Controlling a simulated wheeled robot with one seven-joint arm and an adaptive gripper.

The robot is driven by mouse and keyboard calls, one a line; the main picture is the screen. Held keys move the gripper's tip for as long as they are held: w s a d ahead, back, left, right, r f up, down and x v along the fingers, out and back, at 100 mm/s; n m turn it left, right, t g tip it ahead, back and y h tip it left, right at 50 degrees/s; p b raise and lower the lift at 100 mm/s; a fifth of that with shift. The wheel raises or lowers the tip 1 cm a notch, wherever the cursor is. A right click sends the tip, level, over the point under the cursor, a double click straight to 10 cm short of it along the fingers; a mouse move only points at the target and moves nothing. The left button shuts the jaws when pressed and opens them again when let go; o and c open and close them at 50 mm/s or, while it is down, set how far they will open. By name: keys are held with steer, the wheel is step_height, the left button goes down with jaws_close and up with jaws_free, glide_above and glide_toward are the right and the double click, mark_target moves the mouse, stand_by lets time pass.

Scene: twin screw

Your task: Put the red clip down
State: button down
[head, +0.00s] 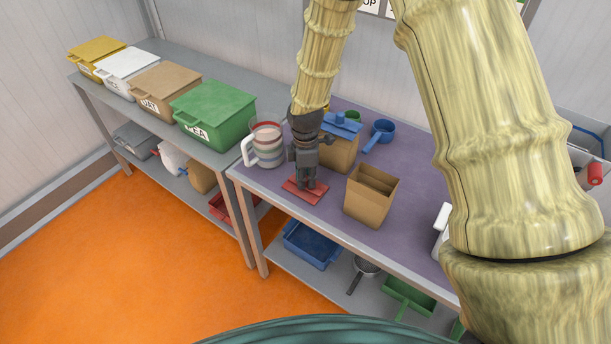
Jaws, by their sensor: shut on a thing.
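A red clip (293,190) is at the left end of the purple table top (385,228). My gripper (306,186) points down over it and is shut on it. The fingers cover the clip's middle, and its red ends show on both sides. The clip looks flat and at or just above the table surface; I cannot tell whether it touches. An open brown paper bag (370,196) stands just right of it.
A striped jug (266,146) stands left behind my gripper. A brown bag (337,152) with a blue clip (342,124) stands behind it, near a blue scoop (381,131). Lidded bins, including a green one (212,112), line the grey bench. Table front has free room.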

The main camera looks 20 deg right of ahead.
steer(key=shift+f, duration=0.1)
steer(key=c, duration=1.3)
jaws_free()
steer(key=shift+r+b, duration=1.35)
steer(key=shift+r, duration=4.75)
